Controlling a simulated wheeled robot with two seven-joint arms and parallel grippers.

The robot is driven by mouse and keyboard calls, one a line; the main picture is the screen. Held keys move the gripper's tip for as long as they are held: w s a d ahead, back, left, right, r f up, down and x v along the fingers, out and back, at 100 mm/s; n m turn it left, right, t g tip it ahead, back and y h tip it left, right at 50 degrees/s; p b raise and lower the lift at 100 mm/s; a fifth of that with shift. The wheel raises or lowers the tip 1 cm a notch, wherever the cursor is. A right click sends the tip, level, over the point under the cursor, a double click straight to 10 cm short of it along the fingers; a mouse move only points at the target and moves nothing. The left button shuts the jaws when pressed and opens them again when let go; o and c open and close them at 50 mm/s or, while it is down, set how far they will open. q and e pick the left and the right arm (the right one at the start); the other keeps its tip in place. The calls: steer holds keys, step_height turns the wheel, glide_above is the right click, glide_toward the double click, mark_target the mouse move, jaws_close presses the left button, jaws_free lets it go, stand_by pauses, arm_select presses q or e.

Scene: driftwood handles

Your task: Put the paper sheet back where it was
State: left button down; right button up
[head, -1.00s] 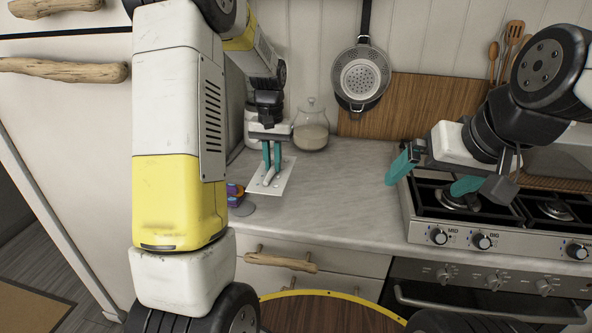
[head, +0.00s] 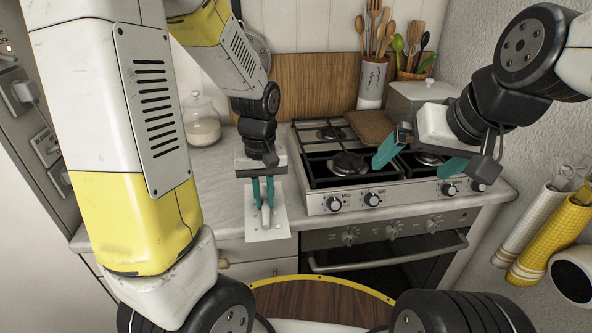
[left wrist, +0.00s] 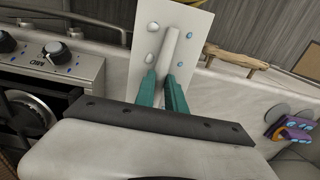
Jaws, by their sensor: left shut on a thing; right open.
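The paper sheet (head: 280,217) is white and rectangular, with a pale upright grip in its middle. My left gripper (head: 264,203) is shut on this grip, its teal fingers on either side. The sheet shows at the counter's front edge, left of the stove; I cannot tell its height above the counter. In the left wrist view the sheet (left wrist: 192,25) has several small shiny dots, and the fingers (left wrist: 162,88) close on its grip.
The gas stove (head: 330,202) is right of the sheet, with a brown board (head: 375,127) on it. A glass jar (head: 202,125) stands on the counter (head: 215,180). A purple-orange object (left wrist: 292,131) lies on the counter in the left wrist view.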

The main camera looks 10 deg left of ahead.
arm_select(q)
steer(key=w, duration=0.5)
steer(key=w+a+f, duration=0.1)
steer(key=w, duration=0.4)
steer(key=w+a, duration=0.1)
steer(key=w, duration=0.4)
steer(key=shift+w+f, duration=0.2)
steer(key=shift+f, duration=1.8)
steer(key=shift+f, duration=0.15)
steer(key=c, duration=1.4)
jaws_free()
